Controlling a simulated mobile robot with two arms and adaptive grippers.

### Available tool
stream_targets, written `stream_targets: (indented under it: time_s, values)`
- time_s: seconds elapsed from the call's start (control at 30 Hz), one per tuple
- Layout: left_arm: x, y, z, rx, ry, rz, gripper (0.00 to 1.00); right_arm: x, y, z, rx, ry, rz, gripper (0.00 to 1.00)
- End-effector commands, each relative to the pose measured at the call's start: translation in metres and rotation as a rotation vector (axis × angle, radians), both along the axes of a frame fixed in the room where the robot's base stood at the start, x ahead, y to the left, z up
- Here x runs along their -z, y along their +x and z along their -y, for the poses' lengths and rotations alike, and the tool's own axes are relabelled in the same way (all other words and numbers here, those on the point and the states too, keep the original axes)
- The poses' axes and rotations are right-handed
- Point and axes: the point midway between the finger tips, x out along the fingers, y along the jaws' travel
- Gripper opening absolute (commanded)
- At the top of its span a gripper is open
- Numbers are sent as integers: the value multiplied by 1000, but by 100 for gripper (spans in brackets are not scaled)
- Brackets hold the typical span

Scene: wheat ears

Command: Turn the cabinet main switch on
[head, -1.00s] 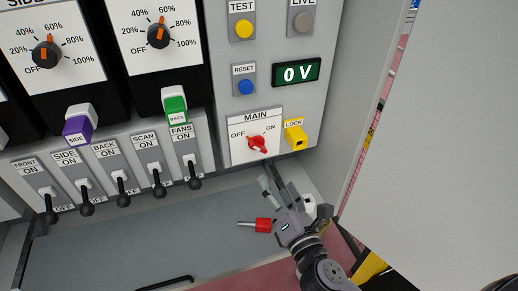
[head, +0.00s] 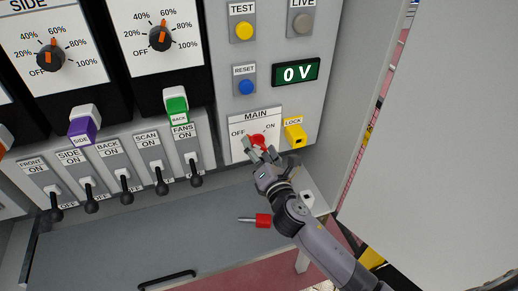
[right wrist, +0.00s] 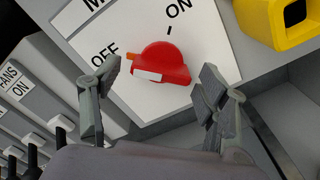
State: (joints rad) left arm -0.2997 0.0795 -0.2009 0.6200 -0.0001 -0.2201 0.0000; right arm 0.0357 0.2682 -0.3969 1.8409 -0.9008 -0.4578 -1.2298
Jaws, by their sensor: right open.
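The red main switch (head: 258,141) sits on a white plate marked MAIN, OFF and ON, low on the grey cabinet panel. In the right wrist view the red knob (right wrist: 160,68) has a white stripe and an orange mark on its left side, towards the word OFF. My right gripper (head: 262,153) is open just in front of the switch and partly hides it in the head view. In the right wrist view its fingers (right wrist: 160,85) are on either side of the knob's lower part, with gaps. Contact is not visible. My left gripper is not in view.
A yellow LOCK block (head: 295,136) is right of the switch. A 0 V display (head: 296,72) and the blue RESET button (head: 246,87) are above. Several black levers stand left. A red-handled tool (head: 262,220) lies on the grey shelf (head: 110,240) below.

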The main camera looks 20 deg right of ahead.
Motion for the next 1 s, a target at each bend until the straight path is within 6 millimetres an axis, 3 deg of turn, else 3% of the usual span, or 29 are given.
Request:
stream_targets:
  time_s: [0.1, 0.8, 1.0]
  values:
    - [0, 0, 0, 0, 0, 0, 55, 0, 0, 0, 0, 0, 0, 68]
    - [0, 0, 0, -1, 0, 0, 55, 0, -1, 0, 1, -1, -1, 21]
    - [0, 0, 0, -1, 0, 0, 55, 0, -1, 0, 1, 10, -2, 20]
